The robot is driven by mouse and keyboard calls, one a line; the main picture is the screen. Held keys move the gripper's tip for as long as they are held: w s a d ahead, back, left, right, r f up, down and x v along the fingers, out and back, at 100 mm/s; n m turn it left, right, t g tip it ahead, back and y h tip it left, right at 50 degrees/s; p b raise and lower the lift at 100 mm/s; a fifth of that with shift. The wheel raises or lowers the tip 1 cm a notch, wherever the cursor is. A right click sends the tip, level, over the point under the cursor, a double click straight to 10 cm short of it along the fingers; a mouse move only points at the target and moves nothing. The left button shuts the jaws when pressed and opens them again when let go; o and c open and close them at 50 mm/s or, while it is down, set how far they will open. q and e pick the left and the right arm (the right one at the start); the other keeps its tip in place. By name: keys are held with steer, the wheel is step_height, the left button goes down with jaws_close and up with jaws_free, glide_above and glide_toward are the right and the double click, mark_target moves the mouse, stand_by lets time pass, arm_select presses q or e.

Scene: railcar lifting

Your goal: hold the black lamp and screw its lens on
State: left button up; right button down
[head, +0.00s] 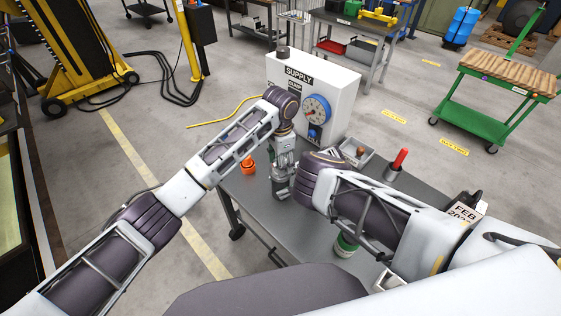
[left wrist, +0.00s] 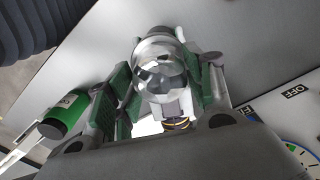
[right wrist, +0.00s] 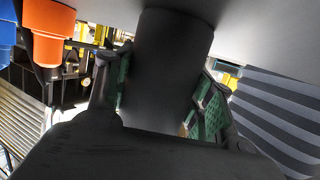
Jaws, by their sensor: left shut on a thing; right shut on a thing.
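The black lamp (right wrist: 172,60) is a dark cylinder in the right wrist view, between the green-padded fingers of my right gripper (right wrist: 165,105), which is shut on it. The clear, shiny lens (left wrist: 162,70) shows in the left wrist view between the fingers of my left gripper (left wrist: 165,92), which is shut on it. In the head view, my left gripper (head: 284,158) points down, just above my right gripper (head: 287,188), which reaches in from the right. The grippers and arms largely hide lamp and lens there, and I cannot tell whether the two touch.
The grey table (head: 262,225) carries a supply box (head: 338,88) with a gauge behind the grippers. An orange object (head: 248,166) stands left of them.

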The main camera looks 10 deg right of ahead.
arm_select(q)
steer(key=o, duration=1)
steer(key=shift+o, duration=0.2)
steer(key=shift+r, duration=2.3)
steer(key=shift+o, duration=1.1)
steer(key=shift+s+d+f, duration=0.1)
steer(key=shift+s+f, duration=0.05)
steer(key=n, duration=0.3)
steer(key=shift+n, duration=0.3)
steer(key=n, duration=0.4)
